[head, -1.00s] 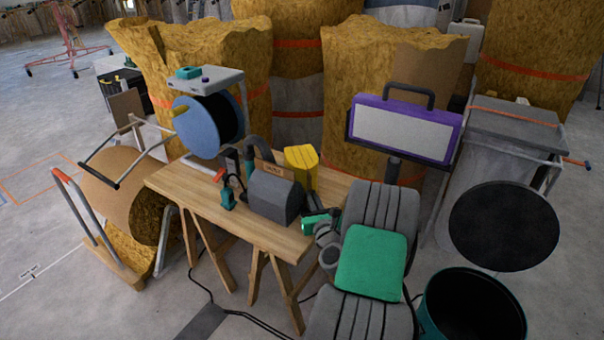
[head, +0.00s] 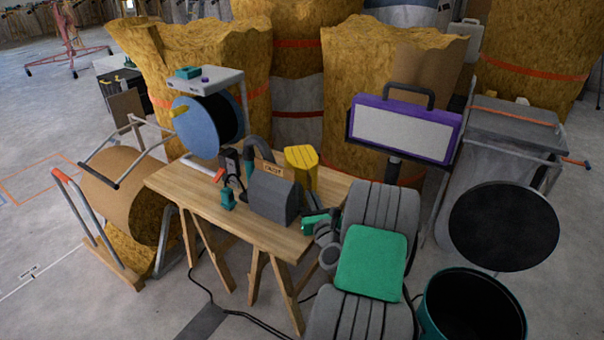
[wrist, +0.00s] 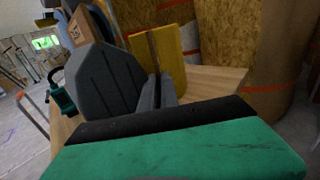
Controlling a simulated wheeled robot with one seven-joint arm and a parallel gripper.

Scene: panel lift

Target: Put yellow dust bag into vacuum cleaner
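The yellow dust bag (head: 301,165) stands on the wooden table, behind and right of the vacuum cleaner. It also shows in the wrist view (wrist: 178,48), upright behind grey finger-like parts. The dark grey vacuum cleaner (head: 272,198) sits near the table's middle, with a cardboard label on top. Its broad grey side fills the left of the wrist view (wrist: 108,85). My gripper (head: 308,224), green and grey, is at the table's right edge, right of the vacuum and in front of the bag. It appears apart from the bag. Its finger gap is unclear.
The wooden table (head: 225,225) has bare room at its front. A teal-and-black tool (head: 228,198) stands left of the vacuum. A blue cable reel (head: 195,128) is at the back left, a purple-framed panel (head: 405,128) at the back right. A dark bin (head: 470,310) is front right.

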